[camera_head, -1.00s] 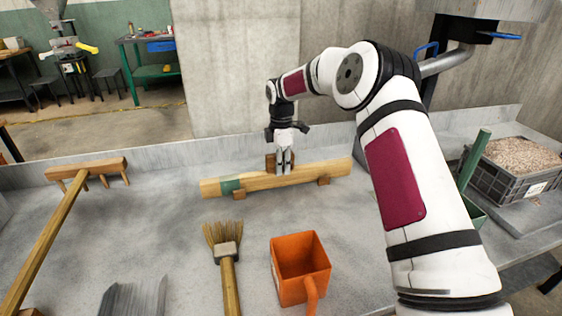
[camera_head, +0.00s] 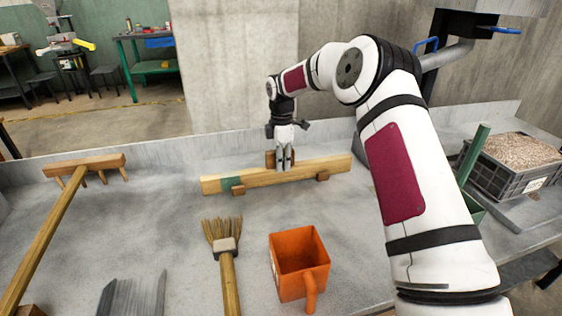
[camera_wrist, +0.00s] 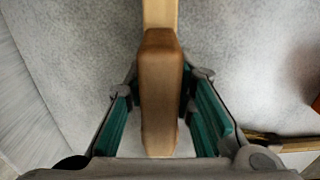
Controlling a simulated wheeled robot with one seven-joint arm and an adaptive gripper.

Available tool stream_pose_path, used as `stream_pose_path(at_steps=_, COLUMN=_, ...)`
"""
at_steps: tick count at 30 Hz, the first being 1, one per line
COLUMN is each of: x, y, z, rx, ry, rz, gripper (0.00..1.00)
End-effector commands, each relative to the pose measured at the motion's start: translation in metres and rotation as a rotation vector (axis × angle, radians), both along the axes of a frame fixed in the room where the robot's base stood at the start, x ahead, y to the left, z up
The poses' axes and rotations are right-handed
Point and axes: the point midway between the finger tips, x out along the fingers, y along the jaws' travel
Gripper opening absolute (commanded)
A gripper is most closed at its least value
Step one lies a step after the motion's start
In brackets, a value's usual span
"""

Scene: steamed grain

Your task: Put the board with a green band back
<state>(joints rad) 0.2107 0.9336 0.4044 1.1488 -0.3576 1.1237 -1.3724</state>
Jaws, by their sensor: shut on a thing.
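The board with a green band (camera_head: 310,172) is a long pale wooden bar lying near the back wall of the grey worktop. Its green band is close to its left end. Small brown blocks show along its front side, and a brown wooden handle block (camera_head: 270,158) stands up at its middle. My gripper (camera_head: 284,165) points down over the middle of the board and is shut on the handle block. In the wrist view the handle block (camera_wrist: 160,95) lies between the green finger pads, with the pale board (camera_wrist: 160,13) beyond it. Any gap under the board is too small to tell.
A wooden rake (camera_head: 85,168) lies at the left. A brush (camera_head: 226,255), an orange scoop (camera_head: 300,265) and a grey ridged piece (camera_head: 133,296) lie in front. A crate of grain (camera_head: 515,160) stands at the right. Bare worktop surrounds the board.

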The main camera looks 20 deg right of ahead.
Motion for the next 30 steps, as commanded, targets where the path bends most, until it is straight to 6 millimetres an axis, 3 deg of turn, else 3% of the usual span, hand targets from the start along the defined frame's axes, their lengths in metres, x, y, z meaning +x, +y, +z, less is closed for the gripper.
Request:
stream_pose_path(at_steps=16, x=0.0005, y=0.0001, z=-0.0063, rx=0.0, ry=-0.001, rz=0.0, gripper=0.0)
stream_pose_path(at_steps=17, x=0.0005, y=0.0001, z=-0.0058, rx=0.0, ry=-0.002, rz=0.0, gripper=0.3)
stream_pose_path(at_steps=19, x=0.0004, y=0.0001, z=-0.0056, rx=0.0, ry=-0.001, rz=0.0, gripper=0.46)
stream_pose_path(at_steps=30, x=0.0, y=0.0, z=-0.0045, rx=0.0, ry=0.0, rz=0.0, gripper=0.46)
